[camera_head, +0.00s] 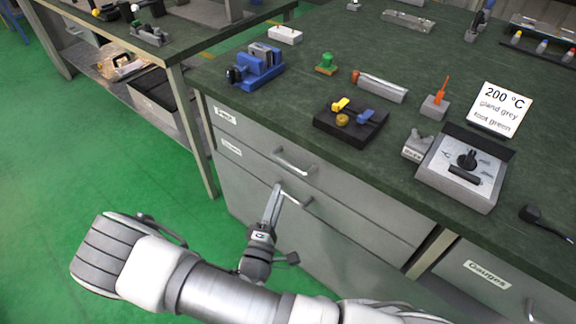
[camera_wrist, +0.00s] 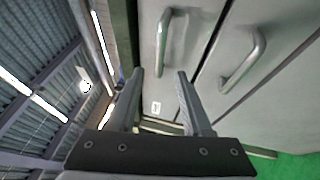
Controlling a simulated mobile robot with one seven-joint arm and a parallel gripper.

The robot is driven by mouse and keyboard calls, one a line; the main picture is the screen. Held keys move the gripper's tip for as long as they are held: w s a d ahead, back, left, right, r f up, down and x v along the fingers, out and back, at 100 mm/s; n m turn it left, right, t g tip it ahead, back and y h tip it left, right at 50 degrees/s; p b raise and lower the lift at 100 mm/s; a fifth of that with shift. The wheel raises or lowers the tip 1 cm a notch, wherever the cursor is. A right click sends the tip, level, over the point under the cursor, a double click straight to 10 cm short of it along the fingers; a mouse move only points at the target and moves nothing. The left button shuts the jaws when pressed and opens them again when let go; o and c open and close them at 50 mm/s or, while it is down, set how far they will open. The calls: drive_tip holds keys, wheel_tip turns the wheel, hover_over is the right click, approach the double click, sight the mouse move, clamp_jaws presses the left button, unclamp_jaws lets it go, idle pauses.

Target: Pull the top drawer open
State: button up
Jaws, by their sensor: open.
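The grey top drawer (camera_head: 262,143) is closed, flush under the green bench top. Its metal bar handle (camera_head: 295,163) also shows in the wrist view (camera_wrist: 162,45). The second drawer (camera_head: 340,220) below is closed too, with its handle (camera_head: 297,198) at right in the wrist view (camera_wrist: 245,62). My gripper (camera_head: 277,186) is open and empty in front of the cabinet. In the wrist view its fingertips (camera_wrist: 160,72) are apart on either side of the line to the top handle, which appears beyond them. In the head view the fingers overlap the second drawer's front; the exact gap is unclear.
A "Gauges" drawer (camera_head: 480,285) is at lower right. Green floor (camera_head: 90,150) is free at left.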

sight(288, 163)
drive_tip(key=b+x, duration=0.1)
drive_tip(key=x, duration=0.9)
drive_tip(key=shift+w+d, duration=0.1)
drive_tip(key=shift+w, duration=0.1)
clamp_jaws()
idle(1.0)
